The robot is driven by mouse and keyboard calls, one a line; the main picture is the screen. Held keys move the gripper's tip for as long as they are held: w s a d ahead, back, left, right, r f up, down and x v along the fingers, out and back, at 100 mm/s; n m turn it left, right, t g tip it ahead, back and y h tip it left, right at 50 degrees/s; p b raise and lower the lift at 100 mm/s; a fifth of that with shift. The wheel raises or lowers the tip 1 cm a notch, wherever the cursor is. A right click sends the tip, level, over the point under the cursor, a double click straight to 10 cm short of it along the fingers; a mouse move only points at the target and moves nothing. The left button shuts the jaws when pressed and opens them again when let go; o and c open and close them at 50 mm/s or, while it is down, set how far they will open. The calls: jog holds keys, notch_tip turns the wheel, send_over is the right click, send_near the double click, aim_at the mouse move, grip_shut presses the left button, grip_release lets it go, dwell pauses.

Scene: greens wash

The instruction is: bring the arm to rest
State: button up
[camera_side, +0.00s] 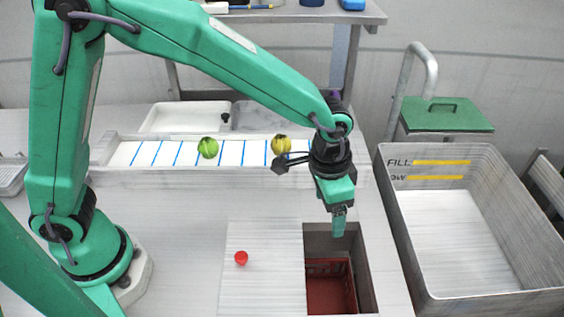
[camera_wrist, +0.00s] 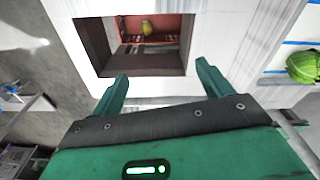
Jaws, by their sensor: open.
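My gripper (camera_side: 340,222) points down over the square opening (camera_side: 317,240) in the white counter, near its far edge. In the wrist view my gripper (camera_wrist: 162,72) has its two green fingers spread apart, with nothing between them. Through the opening I see a red crate (camera_side: 330,292) below counter level. In the wrist view a yellow-green round thing (camera_wrist: 147,28) shows down in the crate. It is hidden in the side view.
A green round vegetable (camera_side: 207,147) and a yellow one (camera_side: 281,144) sit on the blue-lined white strip (camera_side: 155,154). A red ball (camera_side: 241,258) lies on a pale panel (camera_side: 265,285) left of the opening. A large grey bin (camera_side: 440,235), seemingly empty, stands right.

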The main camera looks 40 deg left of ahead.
jog(key=s+a+r+n+t, duration=0.1)
jog(key=a+r+n, duration=0.1)
jog(key=a+r, duration=0.55)
jog(key=s+a+r+n+t, duration=0.2)
jog(key=s+a+r, duration=0.1)
jog(key=s+a, duration=0.4)
jog(key=s+a+r+n+t, duration=0.1)
jog(key=s+a+r+n, duration=0.1)
jog(key=s+a, duration=0.5)
jog(key=a+r, duration=0.1)
jog(key=a, duration=0.3)
jog(key=shift+r+n+t+y, duration=0.3)
jog(key=shift+t, duration=0.1)
